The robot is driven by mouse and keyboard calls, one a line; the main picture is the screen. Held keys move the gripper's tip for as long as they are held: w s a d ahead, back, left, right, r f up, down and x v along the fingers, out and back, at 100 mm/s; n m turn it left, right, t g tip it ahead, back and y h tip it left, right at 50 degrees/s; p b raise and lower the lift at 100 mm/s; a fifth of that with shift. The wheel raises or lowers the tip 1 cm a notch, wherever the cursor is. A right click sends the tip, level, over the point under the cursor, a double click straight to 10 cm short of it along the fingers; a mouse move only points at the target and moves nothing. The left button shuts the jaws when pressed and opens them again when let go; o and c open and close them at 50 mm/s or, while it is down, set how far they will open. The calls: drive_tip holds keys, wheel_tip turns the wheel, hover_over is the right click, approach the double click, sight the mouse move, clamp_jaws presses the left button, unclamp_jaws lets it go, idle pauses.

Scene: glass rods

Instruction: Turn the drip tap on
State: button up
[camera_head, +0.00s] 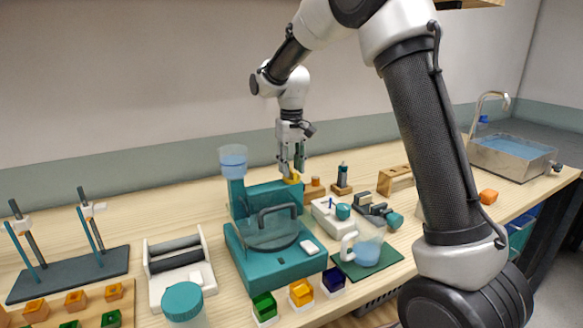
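The teal drip stand (262,268) stands at the middle of the bench, with a clear cup of blue liquid (233,158) at its upper left. A clear jug with a dark handle (272,236) sits on its base. A small yellow part (292,179) is at the stand's upper right; it may be the tap handle, but I cannot tell its setting. My gripper (291,170) points down right at the yellow part, its fingertips close to or around it. Whether they touch or grip it is too small to tell.
A clear jug of blue liquid (367,250) stands on a green mat (350,271) at the right. Green, amber and blue blocks lie in front. A roller rack (178,262) and a rod stand (65,275) are at the left. A sink (510,158) is at the far right.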

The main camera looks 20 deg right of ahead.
sight(291, 169)
wheel_tip(291, 169, up, 11)
drive_tip(key=shift+r, duration=0.15)
drive_tip(key=shift+w, duration=0.1)
drive_tip(key=s+d+t, duration=0.1)
drive_tip(key=s+d, duration=0.4)
drive_tip(key=s, duration=0.6)
drive_tip(key=s+d+f+m+t, duration=0.1)
drive_tip(key=s+d, duration=0.3)
drive_tip(key=s, duration=0.8)
drive_tip(key=s+d+m+t, duration=0.1)
drive_tip(key=s+d, duration=0.4)
drive_tip(key=s, duration=0.6)
drive_tip(key=shift+s+d+f+t, duration=0.35)
drive_tip(key=shift+t, duration=0.35)
